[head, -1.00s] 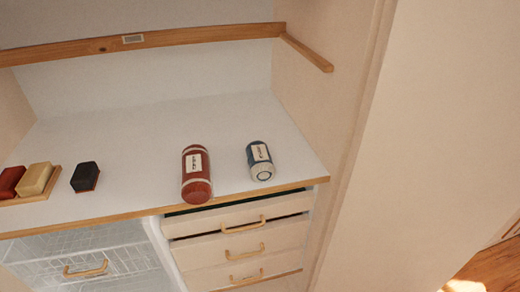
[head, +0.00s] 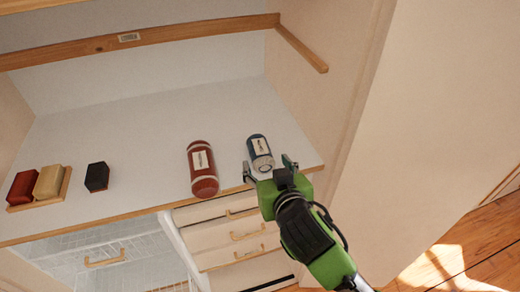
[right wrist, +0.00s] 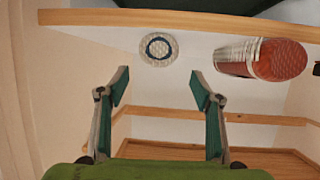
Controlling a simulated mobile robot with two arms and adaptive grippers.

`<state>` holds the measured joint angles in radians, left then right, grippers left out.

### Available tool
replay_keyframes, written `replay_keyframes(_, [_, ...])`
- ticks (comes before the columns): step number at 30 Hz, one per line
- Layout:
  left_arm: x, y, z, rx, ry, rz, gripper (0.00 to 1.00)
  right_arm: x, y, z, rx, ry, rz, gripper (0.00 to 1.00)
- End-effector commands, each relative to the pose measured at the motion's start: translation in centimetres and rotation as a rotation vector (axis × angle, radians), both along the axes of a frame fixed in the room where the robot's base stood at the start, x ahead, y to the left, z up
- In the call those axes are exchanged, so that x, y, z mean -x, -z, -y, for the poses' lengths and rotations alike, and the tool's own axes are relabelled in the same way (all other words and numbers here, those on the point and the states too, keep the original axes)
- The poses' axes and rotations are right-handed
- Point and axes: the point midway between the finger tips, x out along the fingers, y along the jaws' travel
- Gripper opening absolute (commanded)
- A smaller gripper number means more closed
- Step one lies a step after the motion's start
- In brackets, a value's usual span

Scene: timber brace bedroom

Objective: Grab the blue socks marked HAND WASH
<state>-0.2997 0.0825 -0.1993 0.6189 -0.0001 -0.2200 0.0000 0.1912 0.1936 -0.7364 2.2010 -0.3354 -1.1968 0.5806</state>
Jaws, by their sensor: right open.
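The blue rolled socks (head: 258,143) lie on the white shelf near its front edge, with a white label and a pale round end. The label is too small to read. In the right wrist view the socks (right wrist: 158,48) show end-on as a pale ribbed disc with a dark blue ring. My right gripper (head: 268,164) is open and empty at the shelf's front edge, its fingers pointing at the socks. In the right wrist view the socks sit beyond the gap between the fingertips (right wrist: 160,76), apart from them. My left gripper is out of view.
A red roll with a white label (head: 202,168) lies left of the socks; it also shows in the right wrist view (right wrist: 275,60). A dark block (head: 97,177) and a wooden tray (head: 40,205) with red and cream blocks are further left. A wall panel (head: 325,110) stands right.

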Motion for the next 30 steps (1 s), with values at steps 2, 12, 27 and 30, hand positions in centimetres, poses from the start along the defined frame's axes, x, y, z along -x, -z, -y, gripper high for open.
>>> replay_keyframes(2, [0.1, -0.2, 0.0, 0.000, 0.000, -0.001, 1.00, -0.9, 0.2, -0.2, 0.002, -0.001, 0.003, 0.60])
replay_keyframes(12, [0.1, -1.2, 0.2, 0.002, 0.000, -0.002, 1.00, -5.8, 2.3, -1.4, 0.002, 0.000, 0.001, 0.60])
replay_keyframes(27, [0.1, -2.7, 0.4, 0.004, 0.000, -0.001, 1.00, -9.5, 3.3, -2.0, 0.003, 0.000, 0.001, 0.60])
replay_keyframes(30, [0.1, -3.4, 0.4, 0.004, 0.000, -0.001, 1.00, -10.7, 3.6, -2.2, 0.003, 0.001, 0.001, 0.60])
